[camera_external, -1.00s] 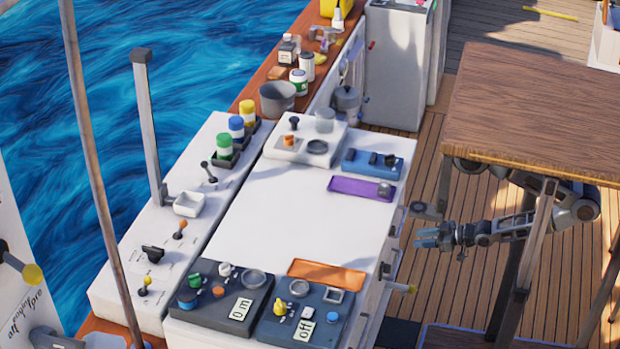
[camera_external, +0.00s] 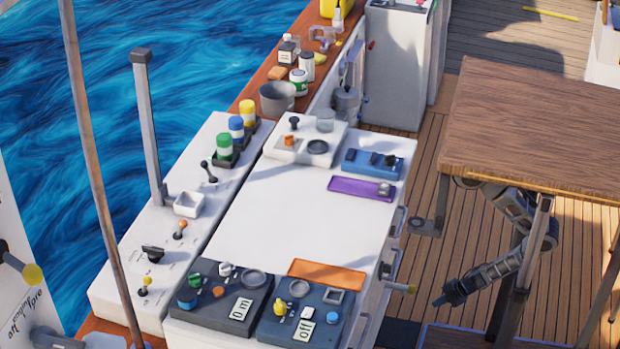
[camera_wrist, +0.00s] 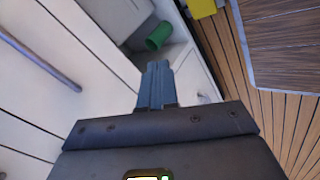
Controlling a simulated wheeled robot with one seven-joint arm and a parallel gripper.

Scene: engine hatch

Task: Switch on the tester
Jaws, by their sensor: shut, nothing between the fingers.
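Two dark instrument panels sit at the near end of the white counter (camera_external: 290,220). The right panel (camera_external: 277,333) has a display reading "off" (camera_external: 305,331), a yellow knob (camera_external: 280,309) and a blue knob. The left panel (camera_external: 207,313) has a display reading "0 m" (camera_external: 240,308) and blue, orange and white knobs. I cannot tell for certain which one is the tester. My gripper (camera_external: 444,300) is low beside the counter's right side, apart from the panels. In the wrist view its fingers (camera_wrist: 156,84) are shut together and empty.
A wooden table (camera_external: 545,120) stands over my arm. The wrist view shows white panels and a green cylinder (camera_wrist: 158,36) in a recess. An orange tray (camera_external: 327,272) lies on the counter.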

